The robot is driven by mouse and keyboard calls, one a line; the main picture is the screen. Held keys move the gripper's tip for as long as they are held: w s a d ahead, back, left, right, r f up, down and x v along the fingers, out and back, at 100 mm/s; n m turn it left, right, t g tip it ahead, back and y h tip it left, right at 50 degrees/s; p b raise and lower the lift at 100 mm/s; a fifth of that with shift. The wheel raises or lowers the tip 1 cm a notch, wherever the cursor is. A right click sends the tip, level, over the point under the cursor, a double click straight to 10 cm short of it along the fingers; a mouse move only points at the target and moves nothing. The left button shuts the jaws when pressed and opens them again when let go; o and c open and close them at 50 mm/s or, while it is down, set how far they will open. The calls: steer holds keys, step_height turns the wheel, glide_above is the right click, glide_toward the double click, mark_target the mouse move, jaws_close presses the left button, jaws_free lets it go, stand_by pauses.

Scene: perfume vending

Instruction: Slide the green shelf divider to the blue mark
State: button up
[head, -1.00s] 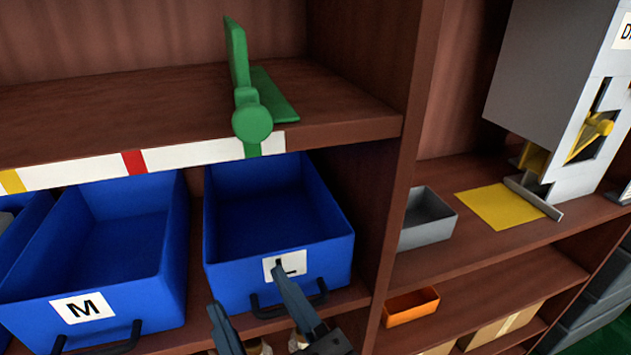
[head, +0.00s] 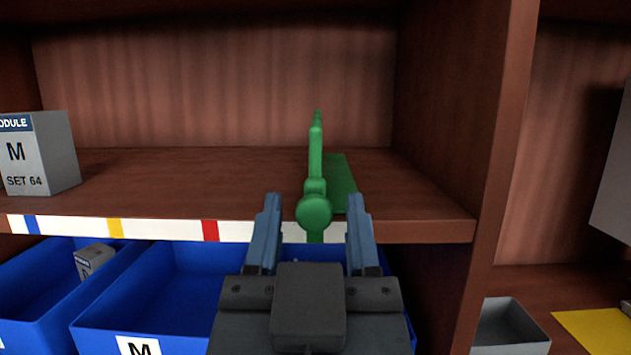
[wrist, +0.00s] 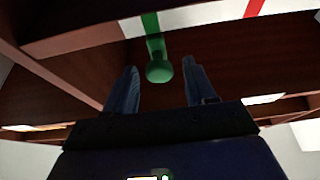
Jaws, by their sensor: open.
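The green shelf divider (head: 316,155) stands upright on the upper shelf, toward its right end, with a round knob at the front edge. The knob also shows in the wrist view (wrist: 159,71). My gripper (head: 315,205) is open, its two fingers on either side of the knob with a gap on each side. I cannot tell how deep the knob sits between them. The blue mark (head: 32,224) is on the white strip at the far left of the shelf edge. A yellow mark (head: 115,228) and a red mark (head: 210,231) lie between it and the divider.
A grey box labelled M (head: 40,153) stands on the shelf above the blue mark. Blue bins (head: 150,300) sit below the shelf. A wooden upright (head: 497,150) closes the right side. The shelf between box and divider is clear.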

mark_target(317, 150)
steer(key=shift+p+x, duration=0.35)
steer(key=shift+x, duration=1.45)
jaws_close()
